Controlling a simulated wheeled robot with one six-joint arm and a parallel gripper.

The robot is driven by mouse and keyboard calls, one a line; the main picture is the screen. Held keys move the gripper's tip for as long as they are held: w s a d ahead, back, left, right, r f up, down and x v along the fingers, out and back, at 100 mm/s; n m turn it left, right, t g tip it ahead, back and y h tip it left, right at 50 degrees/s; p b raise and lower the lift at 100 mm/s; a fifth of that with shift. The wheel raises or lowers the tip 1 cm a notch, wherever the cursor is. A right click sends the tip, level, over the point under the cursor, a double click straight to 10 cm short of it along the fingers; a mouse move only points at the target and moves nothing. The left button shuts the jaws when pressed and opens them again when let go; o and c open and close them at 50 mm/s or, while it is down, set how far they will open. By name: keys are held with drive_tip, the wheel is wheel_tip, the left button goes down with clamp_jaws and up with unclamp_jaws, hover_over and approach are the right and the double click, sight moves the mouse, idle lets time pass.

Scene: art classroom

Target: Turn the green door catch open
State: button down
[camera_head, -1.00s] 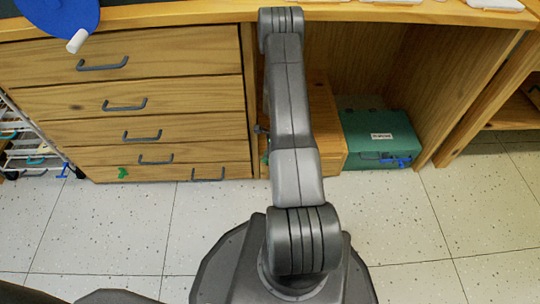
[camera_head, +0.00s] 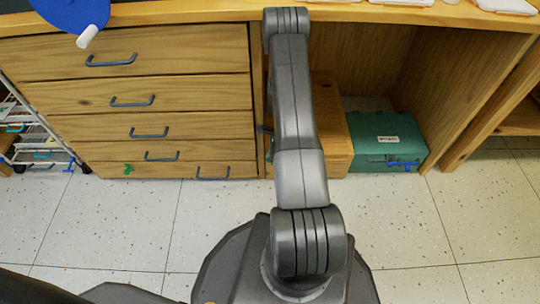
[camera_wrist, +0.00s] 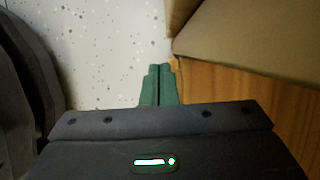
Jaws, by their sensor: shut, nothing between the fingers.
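A small green catch (camera_head: 128,169) sits low on the left part of the bottom drawer front (camera_head: 105,171) in the head view. It is not seen in the wrist view. My gripper (camera_wrist: 158,84) is shut and empty, with its green fingers together in the wrist view. In the head view my arm hides most of it; a dark and green sliver (camera_head: 268,152) shows left of the arm, beside the wooden box (camera_head: 332,130). The gripper is well to the right of the catch and apart from it.
A teal case (camera_head: 388,135) with a blue catch (camera_head: 404,166) stands in the open bay right of the wooden box. Several drawers with grey handles are left of my arm. A white wire trolley (camera_head: 35,140) stands at far left. The speckled floor (camera_head: 110,220) in front is clear.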

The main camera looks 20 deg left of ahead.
drive_tip(key=shift+r, duration=0.15)
drive_tip(key=shift+r+p, duration=0.5)
drive_tip(key=shift+r, duration=0.15)
drive_tip(key=shift+d+r, duration=0.1)
drive_tip(key=shift+r, duration=0.25)
drive_tip(key=p+v, duration=0.4)
drive_tip(key=v, duration=0.9)
drive_tip(key=shift+p, duration=0.3)
